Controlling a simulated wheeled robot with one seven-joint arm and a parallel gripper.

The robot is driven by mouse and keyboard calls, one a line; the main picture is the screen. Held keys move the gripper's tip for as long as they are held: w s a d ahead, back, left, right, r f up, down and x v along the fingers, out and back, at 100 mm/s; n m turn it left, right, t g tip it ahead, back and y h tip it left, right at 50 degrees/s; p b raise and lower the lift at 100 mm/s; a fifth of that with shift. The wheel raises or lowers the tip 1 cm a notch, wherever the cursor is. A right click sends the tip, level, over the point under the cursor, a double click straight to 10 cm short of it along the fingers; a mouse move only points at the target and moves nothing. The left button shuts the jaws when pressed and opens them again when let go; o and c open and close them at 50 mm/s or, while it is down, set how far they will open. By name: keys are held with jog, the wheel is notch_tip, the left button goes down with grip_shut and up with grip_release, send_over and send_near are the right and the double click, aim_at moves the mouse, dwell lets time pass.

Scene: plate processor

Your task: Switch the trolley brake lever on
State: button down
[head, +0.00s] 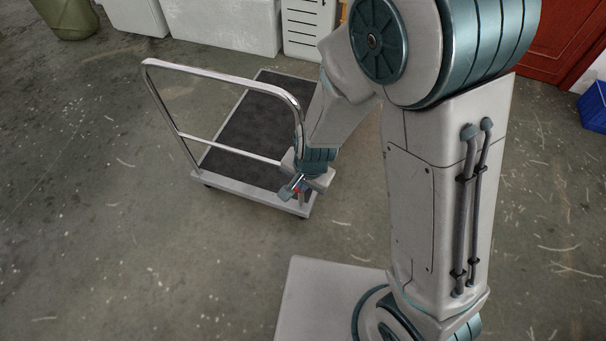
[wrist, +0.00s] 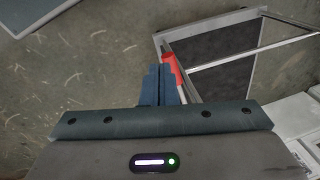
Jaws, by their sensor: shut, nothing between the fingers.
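The trolley has a chrome push handle (head: 225,77) and a dark-topped platform (head: 245,125) with a pale metal rim. In the wrist view its platform (wrist: 230,65) is at the upper right. The red brake lever (wrist: 171,66) is at the trolley's near corner in the wrist view, and a small bit of red (head: 297,190) shows beside my gripper in the head view. My gripper (head: 287,189) is shut and empty at the trolley's handle end. In the wrist view its closed fingers (wrist: 158,72) are just left of the lever, partly covering it. I cannot tell whether they touch.
White cabinets (head: 222,25) stand behind the trolley. An olive bin (head: 70,18) is at the far left and a blue crate (head: 594,106) at the right edge. The concrete floor (head: 100,230) left of the trolley is clear.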

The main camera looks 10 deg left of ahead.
jog(key=shift+s+r+p, duration=0.65)
jog(key=shift+s+r, duration=0.8)
jog(key=shift+s, duration=0.3)
jog(key=d+r+n+p, duration=0.1)
jog(key=d+r+p, duration=0.3)
jog(key=d+r, duration=0.7)
jog(key=s+d+r+n+t+h+p, duration=0.1)
jog(key=d+r+p, duration=0.4)
jog(key=d+r, duration=0.6)
notch_tip(320, 180, up, 7)
jog(key=shift+s+d+r+n+h, duration=0.15)
jog(key=shift+d+n+h, duration=0.2)
jog(key=shift+n, duration=0.35)
